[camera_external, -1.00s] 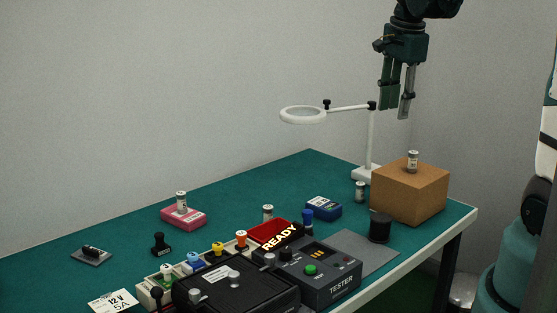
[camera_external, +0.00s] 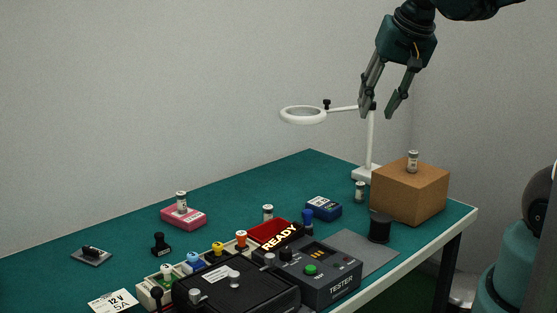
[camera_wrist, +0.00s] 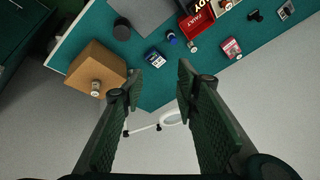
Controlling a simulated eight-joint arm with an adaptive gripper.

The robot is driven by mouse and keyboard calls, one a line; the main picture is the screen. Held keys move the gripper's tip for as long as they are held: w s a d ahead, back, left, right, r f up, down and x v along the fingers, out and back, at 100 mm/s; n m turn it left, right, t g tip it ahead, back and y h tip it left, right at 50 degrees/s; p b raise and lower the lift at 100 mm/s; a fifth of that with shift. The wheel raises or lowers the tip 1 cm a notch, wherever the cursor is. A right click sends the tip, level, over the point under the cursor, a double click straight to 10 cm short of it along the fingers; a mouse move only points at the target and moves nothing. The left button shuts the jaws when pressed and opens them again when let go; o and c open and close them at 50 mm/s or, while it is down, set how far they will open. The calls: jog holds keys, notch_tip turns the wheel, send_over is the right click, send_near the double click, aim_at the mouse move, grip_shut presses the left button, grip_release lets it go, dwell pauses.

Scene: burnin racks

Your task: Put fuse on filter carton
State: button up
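Several small pale cylinders with labels, fuse-like, are in view. One cylinder (camera_external: 413,161) stands upright on a brown box (camera_external: 408,197), and it also shows in the wrist view (camera_wrist: 96,89). Another cylinder (camera_external: 360,191) stands on the table beside the box. A third (camera_external: 268,213) stands by the red bin, and a fourth (camera_external: 181,202) stands on a pink carton (camera_external: 184,219). I cannot tell which box is the filter carton. My gripper (camera_external: 378,114) is open and empty, high above the table, up and left of the brown box; its fingers show in the wrist view (camera_wrist: 160,78).
A magnifier lamp (camera_external: 371,145) stands left of the brown box, close under my gripper in the picture. A blue carton (camera_external: 323,208), black spool (camera_external: 380,228), red bin (camera_external: 268,232) and tester (camera_external: 322,275) crowd the front. The table's back middle (camera_external: 290,180) is clear.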

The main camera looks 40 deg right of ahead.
jog(key=s+a+n+t+y, duration=0.1)
jog(key=s+a+n+t, duration=0.1)
jog(key=s+a+n, duration=0.4)
jog(key=shift+a+f+n, duration=0.25)
jog(key=shift+a+n, duration=0.8)
jog(key=shift+n, duration=0.05)
